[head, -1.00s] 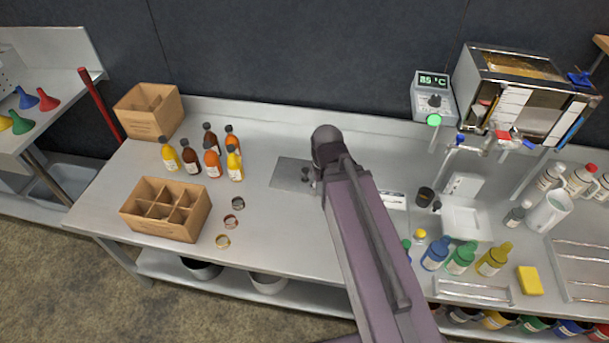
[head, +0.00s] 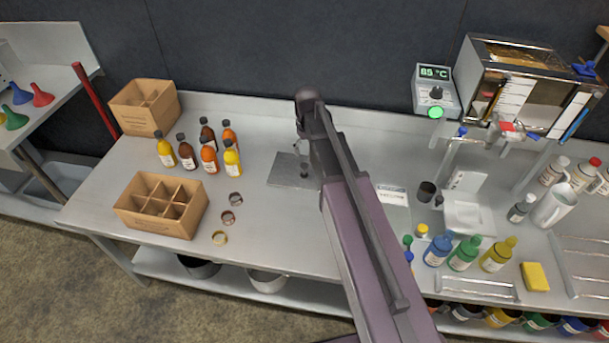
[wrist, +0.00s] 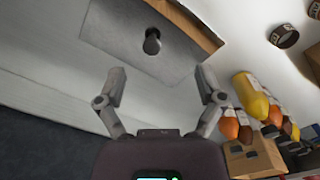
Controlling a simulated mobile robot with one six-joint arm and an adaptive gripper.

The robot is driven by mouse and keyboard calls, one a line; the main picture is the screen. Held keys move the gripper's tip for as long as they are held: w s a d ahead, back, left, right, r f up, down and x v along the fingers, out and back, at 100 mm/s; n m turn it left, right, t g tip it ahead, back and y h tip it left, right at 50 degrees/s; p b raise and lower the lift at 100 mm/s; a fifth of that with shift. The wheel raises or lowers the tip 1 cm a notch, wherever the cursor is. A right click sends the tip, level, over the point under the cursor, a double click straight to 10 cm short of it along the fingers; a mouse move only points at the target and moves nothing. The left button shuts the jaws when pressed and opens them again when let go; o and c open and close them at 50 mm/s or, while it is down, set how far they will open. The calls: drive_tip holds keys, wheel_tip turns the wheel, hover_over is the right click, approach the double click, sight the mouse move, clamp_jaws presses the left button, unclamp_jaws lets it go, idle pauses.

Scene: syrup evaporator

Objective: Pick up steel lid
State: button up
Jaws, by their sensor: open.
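The steel lid (head: 283,180) is a flat grey rectangular plate with a dark round knob. It lies on the steel bench in the head view, partly hidden by my arm. In the wrist view, the lid (wrist: 119,30) is at the top with its knob (wrist: 152,42) facing the camera. My gripper (wrist: 160,84) is open and empty, its two fingers spread below the knob in that picture and apart from it. In the head view, my gripper (head: 302,148) is small and partly covered by my own arm, close to the lid's far side.
Several bottles (head: 187,155), loose cap rings (head: 228,217) and a divided cardboard box (head: 160,204) stand left of the lid. A dark cup (head: 426,191), a white tray (head: 466,216) and the evaporator (head: 525,80) are to the right. Bare bench surrounds the lid.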

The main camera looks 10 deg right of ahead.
drive_tip(key=n, duration=0.1)
hover_over(304, 165)
drive_tip(key=f, duration=0.1)
drive_tip(key=shift+w+a+b, duration=0.1)
drive_tip(key=shift+w+b, duration=0.2)
drive_tip(key=shift+f, duration=0.2)
wheel_tip(304, 165, down, 8)
drive_tip(key=b, duration=0.8)
drive_tip(key=shift+f+b, duration=0.15)
drive_tip(key=shift+b, duration=0.2)
drive_tip(key=shift+s+f+b, duration=0.2)
drive_tip(key=shift+f+b, duration=2.4)
clamp_jaws()
